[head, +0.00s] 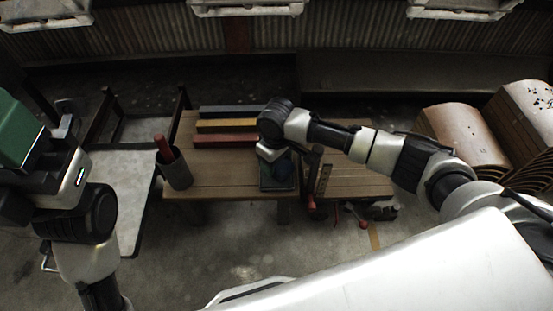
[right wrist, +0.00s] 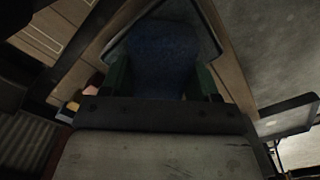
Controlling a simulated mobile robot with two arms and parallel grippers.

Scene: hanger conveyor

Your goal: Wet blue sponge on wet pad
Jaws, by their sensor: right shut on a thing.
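My right gripper (head: 274,168) is over the front middle of the wooden table, pointing down. It is shut on a blue sponge (right wrist: 163,55), which sits between its green finger pads in the right wrist view. In the head view the sponge (head: 283,171) is mostly hidden by the gripper. A dark pad with a pale rim (head: 279,186) lies under the sponge on the table. I cannot tell whether the sponge touches the pad. My left gripper (head: 22,130) is partly in view at the left edge with green on it, and its jaws do not show clearly.
The wooden table (head: 215,185) carries a grey cup (head: 175,170) with a red item at left and grey, yellow and red bars (head: 226,126) behind. Dark tools (head: 315,180) lie right of the pad. Curved brown panels (head: 465,135) stand at right. White hangers (head: 245,8) hang above.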

